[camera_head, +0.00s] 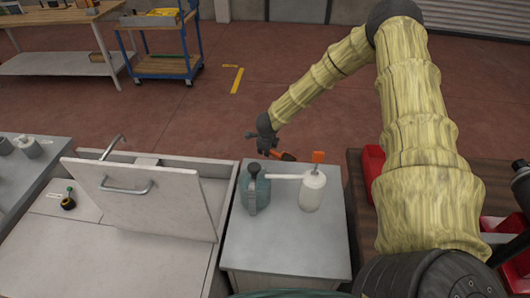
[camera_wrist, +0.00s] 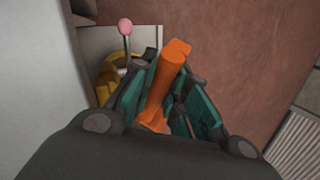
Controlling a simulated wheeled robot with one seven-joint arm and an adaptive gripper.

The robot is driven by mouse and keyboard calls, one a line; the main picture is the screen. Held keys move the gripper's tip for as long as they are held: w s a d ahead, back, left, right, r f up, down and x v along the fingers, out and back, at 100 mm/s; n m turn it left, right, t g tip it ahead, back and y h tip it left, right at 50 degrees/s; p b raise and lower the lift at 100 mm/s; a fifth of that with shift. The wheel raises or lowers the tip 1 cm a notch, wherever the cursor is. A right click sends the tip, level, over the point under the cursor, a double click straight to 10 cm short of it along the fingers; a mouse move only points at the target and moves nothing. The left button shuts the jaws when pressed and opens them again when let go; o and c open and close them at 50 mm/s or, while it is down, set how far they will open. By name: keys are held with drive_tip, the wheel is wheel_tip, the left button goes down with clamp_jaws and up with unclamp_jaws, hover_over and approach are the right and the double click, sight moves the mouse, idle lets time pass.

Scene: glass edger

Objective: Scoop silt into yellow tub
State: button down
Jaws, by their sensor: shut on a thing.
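My gripper (camera_head: 270,148) is beyond the far edge of the grey cabinet in the head view. In the wrist view its teal-padded fingers (camera_wrist: 160,98) are shut on an orange handle (camera_wrist: 168,75). The orange handle also shows in the head view (camera_head: 284,156); what is at its other end is hidden. A yellow object (camera_wrist: 109,78) shows partly behind the fingers in the wrist view; I cannot tell whether it is the tub. I cannot make out any silt.
A grey cabinet (camera_head: 285,245) bears a blue-grey jug (camera_head: 254,190) and a white bottle (camera_head: 312,190). Left of it, a tilted lid (camera_head: 145,200) with a handle covers part of a grey tank (camera_head: 216,168). Red bins (camera_head: 373,165) stand right. A pink-knobbed lever (camera_wrist: 125,28) shows in the wrist view.

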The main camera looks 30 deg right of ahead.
drive_tip(key=shift+s+r+m+t+h+b, duration=0.2)
drive_tip(key=shift+t+b, duration=0.2)
drive_tip(key=shift+b, duration=1.15)
drive_tip(key=shift+s+r+m+t+h+b, duration=0.15)
drive_tip(key=shift+t+b, duration=0.25)
drive_tip(key=shift+b, duration=1.1)
drive_tip(key=shift+s+d+r+m+t+h+b, duration=0.2)
drive_tip(key=shift+m+t+h+b, duration=0.2)
drive_tip(key=shift+b, duration=1.45)
drive_tip(key=shift+s+d+r+m+t+h+b, duration=0.2)
drive_tip(key=shift+m+t+b, duration=0.3)
drive_tip(key=shift+b, duration=1.3)
drive_tip(key=shift+w+a+r+p, duration=0.1)
drive_tip(key=shift+r+p, duration=0.25)
drive_tip(key=shift+p, duration=0.05)
drive_tip(key=shift+f+p, duration=0.1)
drive_tip(key=shift+p, duration=0.35)
drive_tip(key=shift+w+a+f+n+g+y+p, duration=0.1)
drive_tip(key=shift+w+f+n+g+y+p, duration=0.25)
drive_tip(key=shift+p, duration=1.25)
drive_tip(key=shift+a+f+n+g+y+p, duration=0.15)
drive_tip(key=shift+n+g+p, duration=0.3)
drive_tip(key=shift+p, duration=1.15)
drive_tip(key=shift+w+a+f+n+g+y+p, duration=0.15)
drive_tip(key=shift+w+n+g+y+p, duration=0.25)
drive_tip(key=shift+p, duration=1.2)
